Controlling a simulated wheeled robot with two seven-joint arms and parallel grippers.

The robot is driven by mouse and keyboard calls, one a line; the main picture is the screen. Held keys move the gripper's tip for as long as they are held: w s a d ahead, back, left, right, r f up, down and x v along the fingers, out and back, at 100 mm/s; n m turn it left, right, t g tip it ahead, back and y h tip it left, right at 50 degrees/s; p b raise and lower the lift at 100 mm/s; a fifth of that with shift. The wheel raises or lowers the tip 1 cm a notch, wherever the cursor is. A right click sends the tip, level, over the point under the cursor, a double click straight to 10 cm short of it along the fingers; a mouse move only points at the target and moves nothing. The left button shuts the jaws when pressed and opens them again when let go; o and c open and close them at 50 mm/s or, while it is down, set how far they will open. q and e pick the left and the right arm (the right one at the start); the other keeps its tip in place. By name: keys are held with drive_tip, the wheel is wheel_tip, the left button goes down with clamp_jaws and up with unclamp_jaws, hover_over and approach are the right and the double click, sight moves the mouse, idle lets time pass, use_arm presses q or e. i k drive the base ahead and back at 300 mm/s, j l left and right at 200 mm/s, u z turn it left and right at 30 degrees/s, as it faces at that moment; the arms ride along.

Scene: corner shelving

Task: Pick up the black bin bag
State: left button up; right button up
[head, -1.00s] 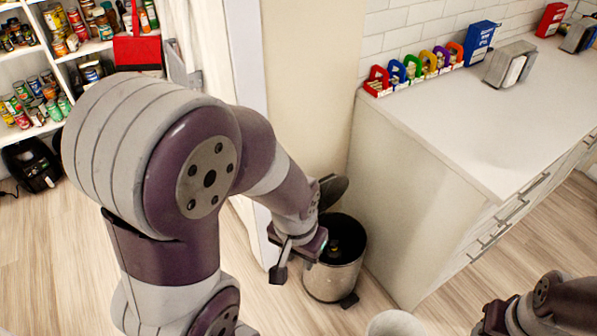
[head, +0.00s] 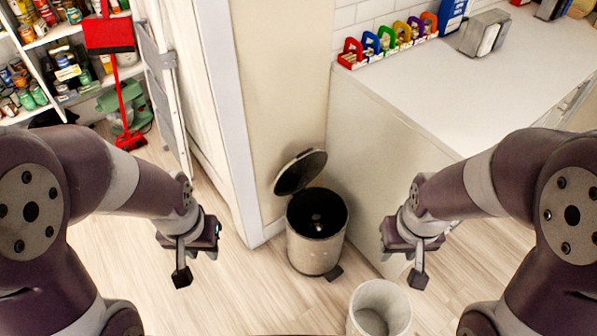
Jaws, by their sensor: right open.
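A metal pedal bin (head: 308,252) stands on the floor between the wall corner and the counter, with its round lid (head: 300,172) tilted up. Its inside is black (head: 316,212), with a small pale spot in it. I cannot tell whether this dark inside is the black bin bag, and no bag shows elsewhere. My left gripper (head: 198,256) is open and empty, to the left of the bin and apart from it. My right gripper (head: 404,262) is open and empty, to the right of the bin, in front of the counter side.
A white open bin (head: 380,308) stands in front, to the right of the metal bin. The counter (head: 470,85) bounds the right side. A stepladder (head: 160,88) and a red dustpan (head: 108,35) are at the left. The floor left of the bin is clear.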

sight(316, 226)
drive_tip(key=i+j, duration=0.5)
drive_tip(key=i+j+z, duration=0.15)
drive_tip(key=z, duration=0.3)
drive_tip(key=i+j+z, duration=0.15)
drive_tip(key=z, duration=0.35)
drive_tip(key=i+j+z, duration=0.1)
drive_tip(key=j+z, duration=0.6)
drive_tip(key=z, duration=0.6)
drive_tip(key=i+j, duration=0.05)
